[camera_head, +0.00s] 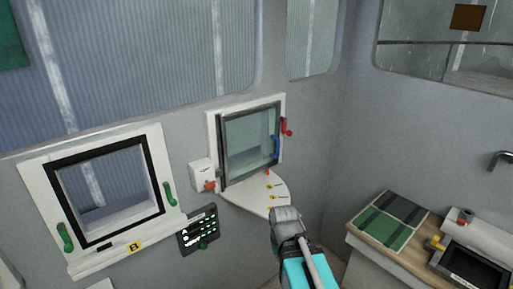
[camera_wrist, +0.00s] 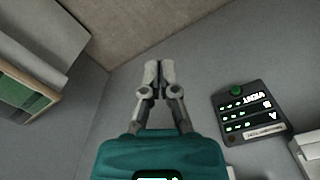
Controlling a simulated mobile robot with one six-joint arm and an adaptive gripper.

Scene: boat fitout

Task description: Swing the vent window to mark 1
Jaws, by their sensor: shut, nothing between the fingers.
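The vent window (camera_head: 248,143) is a dark-framed glass pane in a white frame on the wall, in the head view. It has a blue handle (camera_head: 275,147) at its right edge. A red catch (camera_head: 287,128) sits on the frame to the right. Below it a white quarter-round plate (camera_head: 252,192) carries several yellow marks; their numbers are too small to read. My gripper (camera_head: 283,212) is in front of and below this plate, apart from the handle. In the wrist view my gripper (camera_wrist: 158,68) has its fingers together with nothing between them.
Another window with green handles (camera_head: 108,190) is at left. A counter (camera_head: 364,242) stands at right.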

